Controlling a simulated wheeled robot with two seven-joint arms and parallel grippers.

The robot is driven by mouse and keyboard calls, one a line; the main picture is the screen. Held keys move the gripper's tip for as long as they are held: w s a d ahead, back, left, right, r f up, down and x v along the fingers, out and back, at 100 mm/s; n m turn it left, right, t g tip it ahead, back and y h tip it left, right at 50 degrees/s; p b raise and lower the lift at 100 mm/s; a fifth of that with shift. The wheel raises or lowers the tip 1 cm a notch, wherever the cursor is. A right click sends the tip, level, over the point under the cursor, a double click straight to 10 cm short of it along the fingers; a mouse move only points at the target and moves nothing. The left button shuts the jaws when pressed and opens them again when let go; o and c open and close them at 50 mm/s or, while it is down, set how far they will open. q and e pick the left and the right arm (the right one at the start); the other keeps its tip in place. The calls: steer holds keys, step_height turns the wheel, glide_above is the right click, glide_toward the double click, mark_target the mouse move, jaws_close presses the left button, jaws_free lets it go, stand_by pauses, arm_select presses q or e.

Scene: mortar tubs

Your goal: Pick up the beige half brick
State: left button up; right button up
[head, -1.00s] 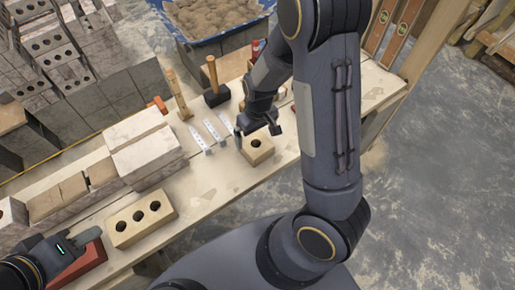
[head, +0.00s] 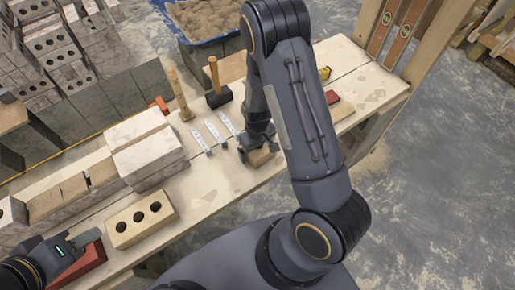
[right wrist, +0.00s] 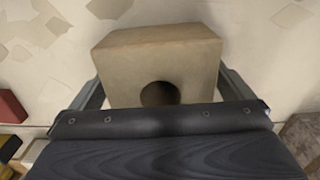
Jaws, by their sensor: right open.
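The beige half brick (head: 262,158) lies on the wooden bench, partly hidden by my right gripper (head: 259,147). In the right wrist view the half brick (right wrist: 158,52) shows one dark round hole and sits between the two fingers of my right gripper (right wrist: 162,88). The fingers stand on either side of it and are open; I cannot tell whether they touch it. My left gripper (head: 72,243) is at the lower left beside a red brick (head: 88,263), far from the half brick; its jaw state is unclear.
A beige brick with three holes (head: 126,231) lies on the bench (head: 215,187). Pale blocks (head: 148,158) are stacked behind it. A blue tub (head: 207,40) holds sand.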

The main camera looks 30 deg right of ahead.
steer(key=c, duration=1.5)
steer(key=shift+r, duration=0.1)
